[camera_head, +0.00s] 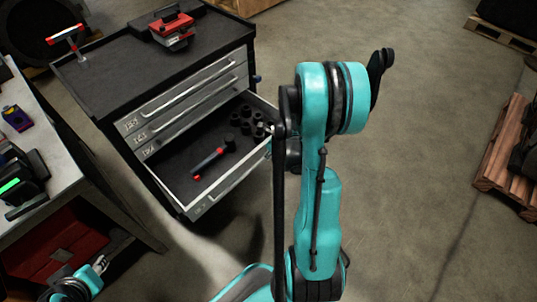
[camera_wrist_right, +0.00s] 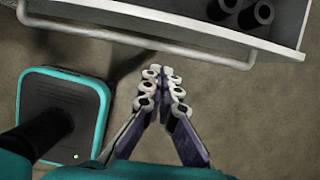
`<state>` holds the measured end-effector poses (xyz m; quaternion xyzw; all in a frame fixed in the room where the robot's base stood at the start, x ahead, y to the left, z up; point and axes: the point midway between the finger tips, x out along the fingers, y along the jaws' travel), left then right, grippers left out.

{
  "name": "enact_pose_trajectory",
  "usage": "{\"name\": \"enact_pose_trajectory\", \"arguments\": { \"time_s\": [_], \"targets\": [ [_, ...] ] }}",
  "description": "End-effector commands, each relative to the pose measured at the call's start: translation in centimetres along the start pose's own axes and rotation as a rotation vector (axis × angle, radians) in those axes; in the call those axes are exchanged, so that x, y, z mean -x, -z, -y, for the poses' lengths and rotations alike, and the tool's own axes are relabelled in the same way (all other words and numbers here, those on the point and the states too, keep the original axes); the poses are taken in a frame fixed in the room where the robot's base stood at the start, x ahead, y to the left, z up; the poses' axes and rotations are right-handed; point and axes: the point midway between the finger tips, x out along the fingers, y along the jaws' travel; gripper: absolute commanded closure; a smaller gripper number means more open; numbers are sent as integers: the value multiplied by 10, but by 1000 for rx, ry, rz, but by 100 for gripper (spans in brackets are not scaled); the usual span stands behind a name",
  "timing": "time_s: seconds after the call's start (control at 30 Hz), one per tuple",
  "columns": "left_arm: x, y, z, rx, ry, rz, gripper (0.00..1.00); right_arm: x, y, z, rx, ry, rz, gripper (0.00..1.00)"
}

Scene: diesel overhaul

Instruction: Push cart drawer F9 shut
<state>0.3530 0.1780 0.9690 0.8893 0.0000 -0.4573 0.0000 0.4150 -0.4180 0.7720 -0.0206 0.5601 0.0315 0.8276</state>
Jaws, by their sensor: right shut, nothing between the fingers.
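An open drawer (camera_head: 183,185) sticks out of the front of the dark tool cart (camera_head: 85,85). Its label is too small to read, so I cannot confirm it is F9. A black and red tool (camera_head: 214,158) and several black cylinders (camera_head: 246,113) lie in it. In the right wrist view, the drawer's front and bar handle (camera_wrist_right: 140,38) cross the top. My right gripper (camera_wrist_right: 163,75) is shut and empty, its fingertips just below the handle. I cannot tell whether they touch. In the head view my right arm mostly hides this gripper.
Shut drawers with long handles (camera_head: 195,90) sit above the open one. A red and black device (camera_head: 172,28) and a red-handled tool (camera_head: 66,36) are on the cart top. A workbench (camera_head: 50,150) stands at left. Open floor lies at right, with a wooden pallet (camera_head: 500,165) beyond.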

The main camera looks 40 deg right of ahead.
Motion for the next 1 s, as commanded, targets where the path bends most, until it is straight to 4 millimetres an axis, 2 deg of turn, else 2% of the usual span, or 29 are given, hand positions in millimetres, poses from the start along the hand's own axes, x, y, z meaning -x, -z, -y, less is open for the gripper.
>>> {"name": "enact_pose_trajectory", "arguments": {
  "time_s": [0.03,0.1,0.27,0.3,0.4,0.6,1.0],
  "targets": [
    [-9,-6,0,0,0,0,67,-17,2,0,2,-1,0,100],
    [-15,-11,0,0,0,0,67,-33,1,0,4,-1,0,100],
    [-27,-19,0,0,0,0,67,-66,1,0,3,0,0,100],
    [-28,-20,0,0,0,0,67,-68,-4,0,5,0,1,100],
    [-30,-22,0,0,0,0,67,-71,-19,-1,6,0,0,100],
    [-33,-24,0,0,0,0,67,-76,-35,0,3,0,0,100],
    [-33,-24,0,0,0,0,67,-76,-38,0,3,0,0,100]
  ]
}}
